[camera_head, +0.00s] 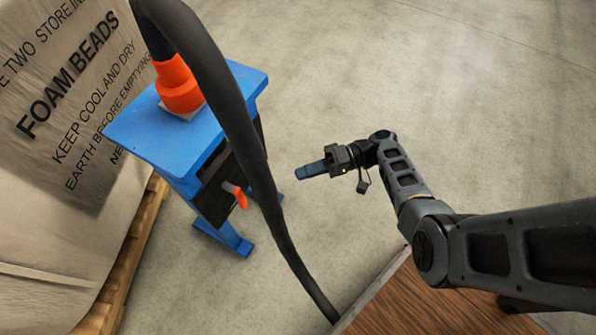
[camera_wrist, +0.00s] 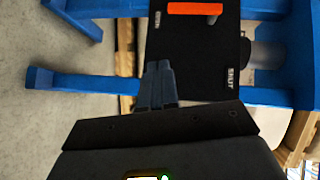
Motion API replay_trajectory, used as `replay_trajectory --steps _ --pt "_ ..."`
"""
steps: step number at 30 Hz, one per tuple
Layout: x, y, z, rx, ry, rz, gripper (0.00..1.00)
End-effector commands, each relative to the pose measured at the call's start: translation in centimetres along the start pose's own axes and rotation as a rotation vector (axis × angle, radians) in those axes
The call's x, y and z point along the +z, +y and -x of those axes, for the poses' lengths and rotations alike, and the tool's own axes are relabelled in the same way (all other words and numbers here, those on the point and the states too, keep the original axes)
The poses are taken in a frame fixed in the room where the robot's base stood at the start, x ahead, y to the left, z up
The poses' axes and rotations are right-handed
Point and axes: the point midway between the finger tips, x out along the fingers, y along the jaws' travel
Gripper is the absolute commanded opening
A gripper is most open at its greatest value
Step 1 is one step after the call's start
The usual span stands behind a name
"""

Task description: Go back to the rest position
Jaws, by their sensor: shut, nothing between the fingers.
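My gripper (camera_head: 311,170) shows in the head view at the end of my arm, over bare floor to the right of a blue stand. In the wrist view my gripper (camera_wrist: 158,72) has its fingers together and empty, pointing at the stand's black panel. The blue stand (camera_head: 188,142) carries the black panel (camera_head: 215,192) with an orange-tipped handle (camera_head: 236,194) on its front. In the wrist view the panel (camera_wrist: 200,50) bears an orange handle (camera_wrist: 195,8) and a "SHUT" label. My gripper is apart from the handle.
A thick dark hose (camera_head: 235,110) runs from the orange fitting (camera_head: 177,88) on the stand down in front of it. A large "FOAM BEADS" sack (camera_head: 60,190) on a wooden pallet (camera_head: 130,250) stands at the left. Grey floor (camera_head: 400,80) is clear behind my arm.

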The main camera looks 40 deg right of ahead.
Motion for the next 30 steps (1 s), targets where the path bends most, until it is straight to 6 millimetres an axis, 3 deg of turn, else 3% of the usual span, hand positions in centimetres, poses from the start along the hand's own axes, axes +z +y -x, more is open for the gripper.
replay_trajectory --steps 16,19,23,30 --pt "0.0 0.0 0.0 0.002 0.000 -0.001 0.00" --pt "0.9 0.7 -0.1 0.036 -0.002 -0.011 0.00" --pt "4.2 3.3 -0.3 0.176 -0.007 -0.044 0.00" --pt "13.1 8.4 1.5 0.585 0.012 -0.044 0.00"
